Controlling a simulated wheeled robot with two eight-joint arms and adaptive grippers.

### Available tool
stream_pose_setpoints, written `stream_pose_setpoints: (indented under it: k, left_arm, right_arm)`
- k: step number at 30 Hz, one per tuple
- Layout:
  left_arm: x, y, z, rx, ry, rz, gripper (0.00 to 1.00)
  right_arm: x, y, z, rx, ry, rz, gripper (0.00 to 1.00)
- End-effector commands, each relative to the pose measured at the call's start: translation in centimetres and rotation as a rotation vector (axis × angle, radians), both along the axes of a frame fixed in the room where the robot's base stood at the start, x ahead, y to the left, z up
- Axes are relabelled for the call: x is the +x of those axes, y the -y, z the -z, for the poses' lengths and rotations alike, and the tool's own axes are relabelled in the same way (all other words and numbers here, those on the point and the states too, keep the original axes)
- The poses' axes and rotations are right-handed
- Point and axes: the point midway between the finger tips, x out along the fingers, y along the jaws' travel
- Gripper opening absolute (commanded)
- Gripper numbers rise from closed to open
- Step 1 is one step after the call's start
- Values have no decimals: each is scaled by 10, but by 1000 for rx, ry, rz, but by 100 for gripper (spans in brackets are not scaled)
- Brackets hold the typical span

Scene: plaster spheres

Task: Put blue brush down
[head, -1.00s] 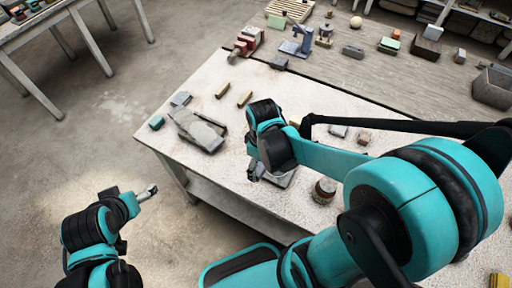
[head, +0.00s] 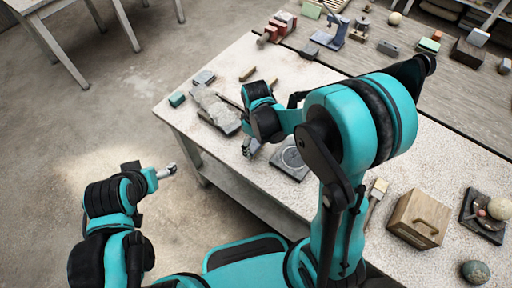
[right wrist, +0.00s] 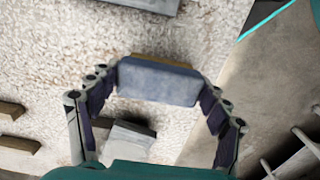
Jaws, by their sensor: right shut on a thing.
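The blue brush (right wrist: 158,82) is a blue-grey block with a thin tan strip along its far edge. In the right wrist view it lies across between the two fingers of my right gripper (right wrist: 160,88), which is shut on it. The speckled white tabletop (right wrist: 215,35) shows behind it; I cannot tell whether the brush touches it. In the head view my right gripper (head: 250,148) is over the table's near left part, and the brush is hardly distinguishable there. My left gripper (head: 167,171) is off the table over the floor, too small to read.
A grey slab (head: 215,108), a teal block (head: 177,99) and wooden sticks (head: 247,73) lie near my right gripper. A dark plate with a disc (head: 290,160) is just right of it. A pale-tipped brush (head: 376,200) and wooden box (head: 418,218) stand further right.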

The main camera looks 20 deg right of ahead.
Motion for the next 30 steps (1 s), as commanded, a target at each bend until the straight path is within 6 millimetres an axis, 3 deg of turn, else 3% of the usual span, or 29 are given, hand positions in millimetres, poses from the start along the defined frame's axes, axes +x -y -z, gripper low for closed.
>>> stream_pose_setpoints:
  k: [1,4,15,16,18,30]
  left_arm:
    - [0,0,7,0,0,0,85]
    - [0,0,11,0,0,0,85]
    - [0,0,14,0,0,0,85]
    - [0,0,14,0,0,0,85]
    - [0,0,13,0,0,0,85]
    - [0,0,10,0,0,0,85]
  right_arm:
    - [1,0,12,0,0,0,54]
    - [0,0,23,0,0,0,54]
    - [0,0,27,0,0,0,54]
    - [0,0,27,0,0,0,80]
    - [0,0,26,0,0,0,98]
    - [0,0,23,0,0,0,98]
